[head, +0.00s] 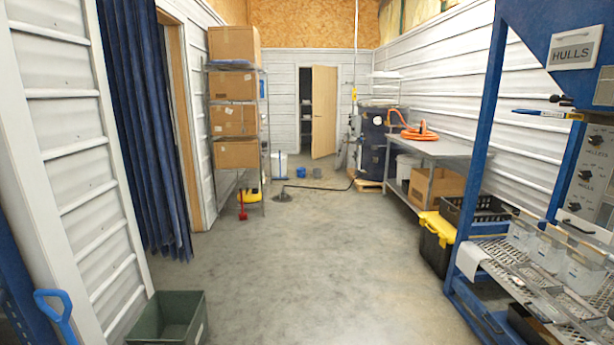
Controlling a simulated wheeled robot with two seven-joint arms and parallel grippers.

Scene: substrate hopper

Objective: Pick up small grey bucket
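No bucket shows clearly as the small grey one. Far off on the floor, by the back wall, stand a small blue bucket (301,172) and a small darker blue-grey container (317,173) just right of it. A larger whitish bucket (280,166) stands left of them. They are too small in the picture to tell details. Neither of my grippers is in view.
Concrete floor is open down the middle. A wire shelf with boxes (235,121) stands left, a workbench (440,149) right. A blue hopper frame (480,160) is near right, a green bin (168,318) near left. A hose (330,188) lies across the far floor.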

